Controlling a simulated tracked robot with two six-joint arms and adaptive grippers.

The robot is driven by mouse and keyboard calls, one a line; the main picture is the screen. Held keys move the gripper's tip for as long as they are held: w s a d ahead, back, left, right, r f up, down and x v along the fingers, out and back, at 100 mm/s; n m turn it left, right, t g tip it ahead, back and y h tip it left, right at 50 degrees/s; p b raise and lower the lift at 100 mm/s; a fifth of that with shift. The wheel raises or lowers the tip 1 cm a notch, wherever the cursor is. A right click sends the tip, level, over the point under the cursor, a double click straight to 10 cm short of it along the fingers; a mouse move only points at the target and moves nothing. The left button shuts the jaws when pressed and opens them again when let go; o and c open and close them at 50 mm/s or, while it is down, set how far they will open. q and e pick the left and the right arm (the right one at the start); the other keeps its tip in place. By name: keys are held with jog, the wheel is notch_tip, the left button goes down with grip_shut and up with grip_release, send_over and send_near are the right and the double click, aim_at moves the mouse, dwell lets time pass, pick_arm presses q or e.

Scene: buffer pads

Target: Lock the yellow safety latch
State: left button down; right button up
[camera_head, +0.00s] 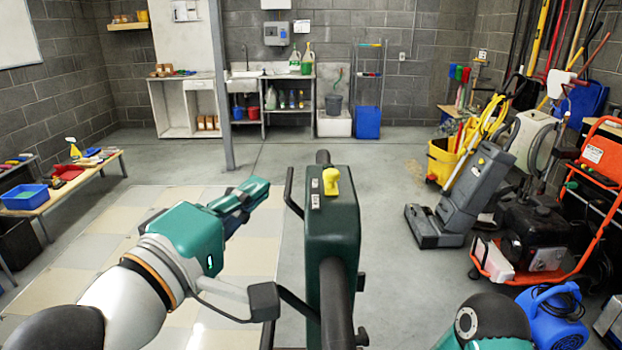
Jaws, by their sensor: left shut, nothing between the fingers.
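The yellow safety latch (331,181) is a small knob on top of a dark green control box (343,215) on a machine's handle, in the middle of the head view. My left gripper (262,190) comes in from the left, with its teal fingers shut and empty. Its tips are to the left of the latch and the box, apart from the latch. A teal and black part of my right arm (490,325) shows at the bottom right; its gripper is out of view.
A dark lever (292,192) stands beside the box's left side, near my left fingertips. A wooden bench (75,185) with a blue bin is at the left. A grey floor machine (450,205), orange cart (590,210) and blue blower (553,315) crowd the right. Open floor lies behind the box.

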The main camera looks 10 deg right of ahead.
aim_at(311, 190)
pick_arm(q)
jog(key=w+d+p, duration=0.1)
jog(key=d, duration=0.1)
jog(key=w+d+p, duration=0.2)
jog(key=d, duration=0.1)
jog(key=w+d+p, duration=0.2)
jog(key=d, duration=0.1)
jog(key=shift+s+f, duration=0.1)
jog(key=shift+f, duration=0.05)
dwell(0.5)
jog(key=shift+d, duration=0.1)
